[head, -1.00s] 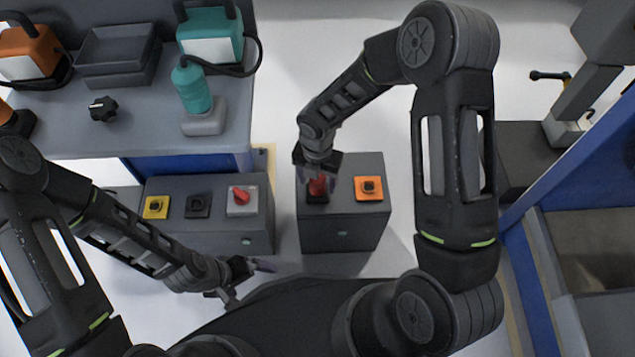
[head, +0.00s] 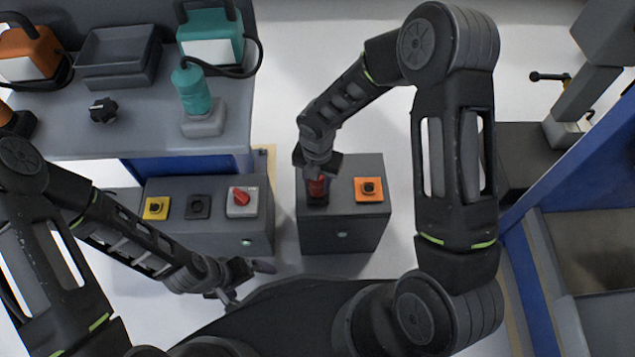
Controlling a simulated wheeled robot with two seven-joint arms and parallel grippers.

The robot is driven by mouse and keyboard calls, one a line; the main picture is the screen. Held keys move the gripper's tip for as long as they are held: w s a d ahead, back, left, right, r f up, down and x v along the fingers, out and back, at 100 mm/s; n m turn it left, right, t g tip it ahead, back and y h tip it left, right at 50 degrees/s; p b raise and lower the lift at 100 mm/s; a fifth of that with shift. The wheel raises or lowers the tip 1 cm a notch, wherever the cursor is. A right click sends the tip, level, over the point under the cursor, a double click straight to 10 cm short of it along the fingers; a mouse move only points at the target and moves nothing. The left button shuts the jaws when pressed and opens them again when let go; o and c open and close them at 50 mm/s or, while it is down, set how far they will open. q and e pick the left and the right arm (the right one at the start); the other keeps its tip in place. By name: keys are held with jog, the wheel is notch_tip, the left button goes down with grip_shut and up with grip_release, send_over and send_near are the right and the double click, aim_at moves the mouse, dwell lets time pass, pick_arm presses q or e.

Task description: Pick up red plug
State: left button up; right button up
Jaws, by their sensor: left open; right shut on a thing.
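The red plug (head: 317,187) is at a dark square socket (head: 317,201) on top of the right grey box (head: 340,230). My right gripper (head: 318,178) comes down from above and is shut on the red plug, hiding part of it. I cannot tell whether the plug is seated in the socket or lifted slightly. My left gripper (head: 250,281) is open and empty, low in front of the left grey box.
An orange socket (head: 369,189) sits beside the plug. The left box (head: 180,185) carries a yellow socket (head: 156,208), a dark socket (head: 197,206) and a red switch (head: 241,197). A table with teal and orange devices stands at upper left.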

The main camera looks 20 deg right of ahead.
grip_shut()
notch_tip(320, 180, up, 9)
jog(key=p, duration=0.3)
jog(key=shift+r, duration=0.5)
dwell(0.4)
